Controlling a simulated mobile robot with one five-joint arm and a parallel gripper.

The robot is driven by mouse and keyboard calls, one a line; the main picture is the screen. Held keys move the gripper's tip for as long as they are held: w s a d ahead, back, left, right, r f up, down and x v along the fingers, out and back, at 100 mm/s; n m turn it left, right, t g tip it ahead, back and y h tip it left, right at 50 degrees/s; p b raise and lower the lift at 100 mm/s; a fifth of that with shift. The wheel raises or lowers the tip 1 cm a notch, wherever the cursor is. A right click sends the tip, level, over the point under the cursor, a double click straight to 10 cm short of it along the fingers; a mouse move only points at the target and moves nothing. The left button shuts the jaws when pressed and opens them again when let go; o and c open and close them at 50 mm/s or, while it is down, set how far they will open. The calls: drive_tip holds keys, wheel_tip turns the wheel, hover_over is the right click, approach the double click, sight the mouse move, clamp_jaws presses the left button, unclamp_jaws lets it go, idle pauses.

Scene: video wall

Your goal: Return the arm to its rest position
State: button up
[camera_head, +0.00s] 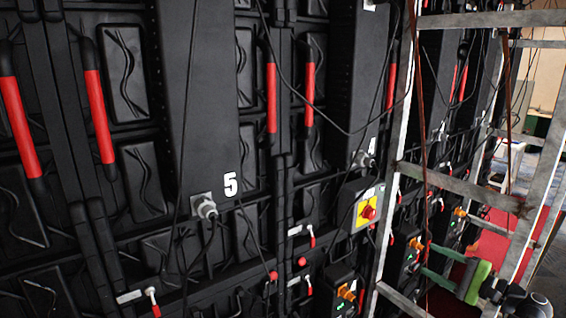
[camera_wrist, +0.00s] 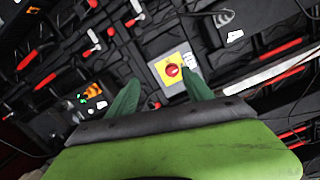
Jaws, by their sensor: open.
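My gripper (camera_head: 428,258) is at the lower right of the head view, with its green body and two thin green fingers pointing left toward the video wall's rear. In the wrist view my gripper (camera_wrist: 160,82) shows two green fingers spread apart with nothing between them. A red button on a yellow plate (camera_wrist: 172,70) appears beyond the fingertips, near the right one. The same yellow plate (camera_head: 366,207) with its red button is left of my gripper in the head view. I see no contact between the fingers and the wall.
The black wall panels have red handles (camera_head: 99,116), hanging cables and a box marked 5 (camera_head: 201,100). A grey metal frame (camera_head: 464,187) stands close to my arm, with an upright between the yellow plate and my gripper in the picture. Red floor (camera_head: 493,247) shows behind the frame.

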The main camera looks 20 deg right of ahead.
drive_tip(key=w+a+f+n+g+y, duration=0.25)
drive_tip(key=w+a, duration=0.35)
drive_tip(key=a, duration=0.5)
drive_tip(key=w+a+f+n+g+y, duration=0.25)
drive_tip(key=w+a, duration=0.45)
drive_tip(key=a, duration=0.4)
drive_tip(key=w+a+f+n+g+y, duration=0.15)
drive_tip(key=w+a+g, duration=0.35)
drive_tip(key=a, duration=0.7)
drive_tip(key=s+a+f+n+g+h, duration=0.1)
drive_tip(key=a+f+n+g, duration=0.1)
drive_tip(key=a+f, duration=0.35)
drive_tip(key=a+f+n+g+h, duration=0.2)
drive_tip(key=a+n, duration=0.1)
drive_tip(key=a, duration=0.6)
drive_tip(key=s+a+f+n+g+h, duration=0.1)
drive_tip(key=a+f+n+g, duration=0.15)
drive_tip(key=a, duration=0.45)
wheel_tip(320, 180, down, 5)
drive_tip(key=s+a+n+h, duration=0.1)
drive_tip(key=s+n+h, duration=0.1)
drive_tip(key=h, duration=0.2)
drive_tip(key=d+f+n+h, duration=0.1)
drive_tip(key=d+h, duration=0.3)
drive_tip(key=d, duration=0.5)
drive_tip(key=shift+s+d+f+h, duration=0.2)
drive_tip(key=shift+s+f+h, duration=0.15)
drive_tip(key=shift+f, duration=0.25)
drive_tip(key=shift+g, duration=0.25)
